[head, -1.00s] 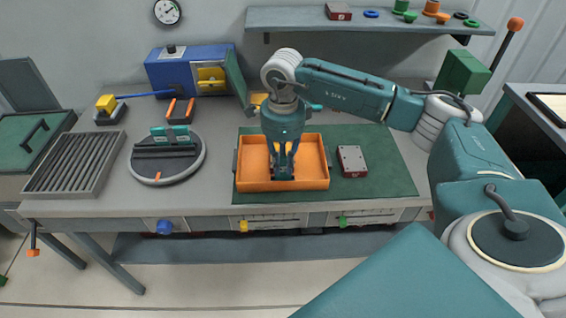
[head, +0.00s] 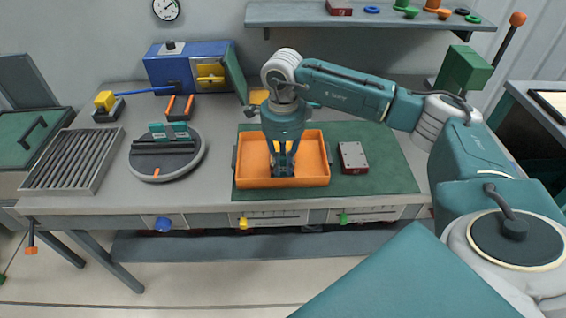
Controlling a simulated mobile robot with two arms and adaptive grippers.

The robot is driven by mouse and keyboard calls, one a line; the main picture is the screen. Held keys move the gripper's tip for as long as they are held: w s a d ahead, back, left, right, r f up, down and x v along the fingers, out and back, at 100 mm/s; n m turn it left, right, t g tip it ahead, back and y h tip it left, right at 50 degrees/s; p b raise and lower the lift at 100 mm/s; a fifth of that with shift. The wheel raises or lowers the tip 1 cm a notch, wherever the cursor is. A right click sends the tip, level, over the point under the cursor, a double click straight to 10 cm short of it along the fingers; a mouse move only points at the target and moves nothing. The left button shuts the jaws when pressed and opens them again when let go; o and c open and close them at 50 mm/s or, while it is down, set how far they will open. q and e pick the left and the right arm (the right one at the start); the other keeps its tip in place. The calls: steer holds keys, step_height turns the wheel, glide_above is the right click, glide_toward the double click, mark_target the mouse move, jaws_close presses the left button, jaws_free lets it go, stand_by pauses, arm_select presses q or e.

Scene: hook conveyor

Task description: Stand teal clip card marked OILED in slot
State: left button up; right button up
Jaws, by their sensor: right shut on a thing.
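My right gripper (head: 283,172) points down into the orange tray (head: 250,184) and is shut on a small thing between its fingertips. That thing looks like a teal clip card, but the fingers hide most of it and no marking can be read. Two other teal clip cards, a left one (head: 157,130) and a right one (head: 180,130), stand in a dark slotted holder (head: 165,148) on the round grey turntable (head: 147,170) at left. Their lettering is too small to read. My left gripper is not in view.
A red-sided block (head: 352,157) lies on the green mat (head: 388,178) right of the tray. A ribbed grey rack (head: 72,160) is left of the turntable. A blue box (head: 165,75) stands at the back. Bare bench lies between turntable and tray.

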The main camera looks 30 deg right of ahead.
steer(key=shift+f+b, duration=0.55)
steer(key=shift+f, duration=0.2)
steer(key=o, duration=0.9)
steer(key=shift+r, duration=0.15)
step_height(320, 180, up, 12)
steer(key=shift+f, duration=0.1)
